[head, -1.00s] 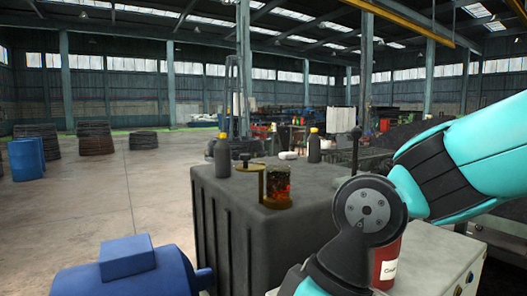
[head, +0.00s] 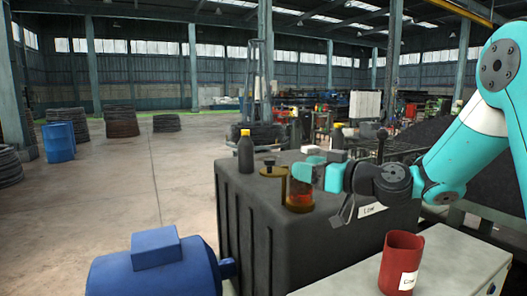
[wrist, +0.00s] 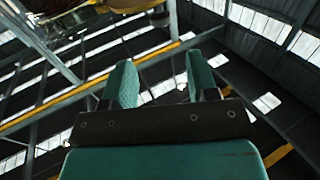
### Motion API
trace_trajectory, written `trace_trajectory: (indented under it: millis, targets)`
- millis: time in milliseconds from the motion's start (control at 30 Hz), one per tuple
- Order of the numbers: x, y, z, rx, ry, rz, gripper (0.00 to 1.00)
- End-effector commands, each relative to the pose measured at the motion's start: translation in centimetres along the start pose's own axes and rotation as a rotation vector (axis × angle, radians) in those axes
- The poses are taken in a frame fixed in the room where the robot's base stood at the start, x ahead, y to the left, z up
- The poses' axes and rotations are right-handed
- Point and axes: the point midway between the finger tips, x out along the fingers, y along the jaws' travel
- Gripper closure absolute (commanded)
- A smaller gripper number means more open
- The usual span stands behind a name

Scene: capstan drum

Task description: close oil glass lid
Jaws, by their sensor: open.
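The oil glass (head: 300,194) is a small amber-brown cylinder on top of the dark grey housing. Its brass lid (head: 271,170) with a small dark knob sits off to the left of the glass, on a thin post beside it, so the glass top is uncovered by it. My gripper (head: 302,171) is open, with teal fingers, and overlaps the upper part of the glass in the head view; contact cannot be told. In the wrist view both fingers (wrist: 162,82) are apart with nothing between them. Brown and brass parts show blurred at that view's upper left.
A red can (head: 401,262) stands on a pale cabinet (head: 450,262) at the right. A blue motor (head: 155,268) is at the front left.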

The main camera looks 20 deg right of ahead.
Motion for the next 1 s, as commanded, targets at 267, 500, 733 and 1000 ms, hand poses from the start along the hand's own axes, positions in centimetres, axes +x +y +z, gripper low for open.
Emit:
trace_trajectory:
  millis: [267,500,733,1000]
  targets:
    - [6.6,-0.3,-0.7,0.001,-0.003,-0.007,0.46]
    - [10.9,-0.2,-0.4,0.000,-0.003,-0.005,0.46]
    - [12.5,-0.1,-0.1,0.000,-0.001,-0.002,0.46]
    - [12.6,-0.1,0.1,0.000,-0.002,-0.001,0.46]
